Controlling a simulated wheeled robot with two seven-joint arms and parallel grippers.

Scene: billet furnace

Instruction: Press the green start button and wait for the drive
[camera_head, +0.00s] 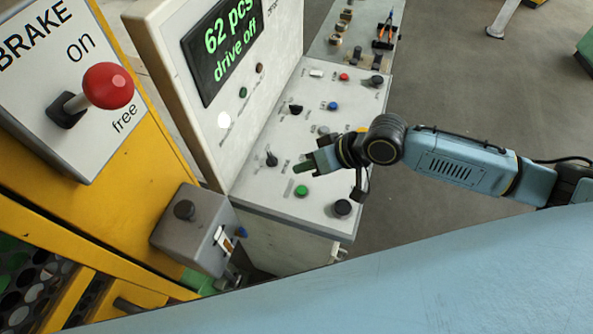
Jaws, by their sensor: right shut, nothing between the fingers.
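The green start button (301,191) sits near the lower edge of the sloping grey control panel (262,190). My right gripper (306,166) comes in from the right and is shut and empty. It shows just above the green button in the picture; I cannot tell its height over the panel, and the button is uncovered. The display (222,42) behind the panel reads "62 pcs" and "drive off" in green letters. My left gripper is not in view.
A black knob (342,207) and a small black lever (271,159) flank the green button. Blue and red buttons sit farther up the panel. At left, a red-knobbed brake lever (107,86) stands on a yellow frame, with a grey box (193,230) below.

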